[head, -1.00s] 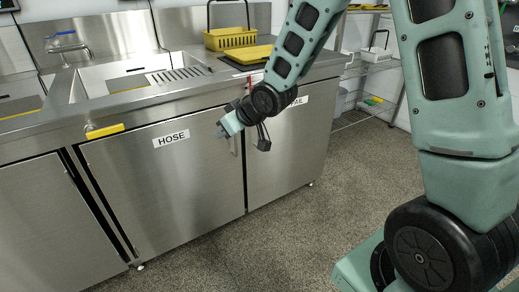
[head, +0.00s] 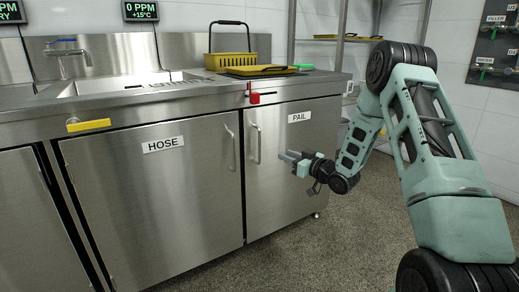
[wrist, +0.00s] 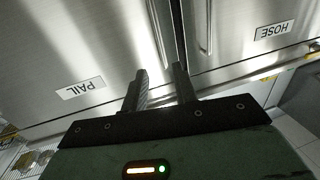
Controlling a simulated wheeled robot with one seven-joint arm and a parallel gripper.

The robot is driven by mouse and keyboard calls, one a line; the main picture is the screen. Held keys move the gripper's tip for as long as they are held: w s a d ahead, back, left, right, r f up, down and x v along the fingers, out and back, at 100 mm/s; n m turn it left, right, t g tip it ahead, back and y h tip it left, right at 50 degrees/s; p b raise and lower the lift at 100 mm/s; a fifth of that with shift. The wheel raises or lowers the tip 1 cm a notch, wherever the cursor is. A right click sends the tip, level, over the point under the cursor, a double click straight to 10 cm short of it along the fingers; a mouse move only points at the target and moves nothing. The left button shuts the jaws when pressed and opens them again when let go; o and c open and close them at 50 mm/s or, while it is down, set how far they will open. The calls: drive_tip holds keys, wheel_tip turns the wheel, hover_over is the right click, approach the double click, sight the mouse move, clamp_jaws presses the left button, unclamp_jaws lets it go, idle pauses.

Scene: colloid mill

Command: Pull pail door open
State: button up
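The pail door (head: 290,165) is a steel cabinet door with a PAIL label, closed, right of the hose door (head: 150,200). Its vertical bar handle (head: 255,143) is on its left edge. My gripper (head: 287,158) is in front of the pail door, a little right of the handle and apart from it. In the wrist view the pail door (wrist: 60,50) is at left and its handle (wrist: 158,35) lies ahead of my gripper (wrist: 160,78). The two fingers are spread with nothing between them.
A yellow basket (head: 231,61) stands on the counter. A yellow handle (head: 88,125) sticks out at left. The speckled floor (head: 300,255) before the doors is clear.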

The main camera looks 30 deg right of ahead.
sight(260, 145)
drive_tip(key=w+a+b, duration=0.1)
drive_tip(key=w, duration=0.4)
drive_tip(key=w+a+b, duration=0.1)
drive_tip(key=w, duration=0.3)
drive_tip(key=w+a+b, duration=0.1)
drive_tip(key=w, duration=0.4)
drive_tip(key=shift+w, duration=0.3)
clamp_jaws()
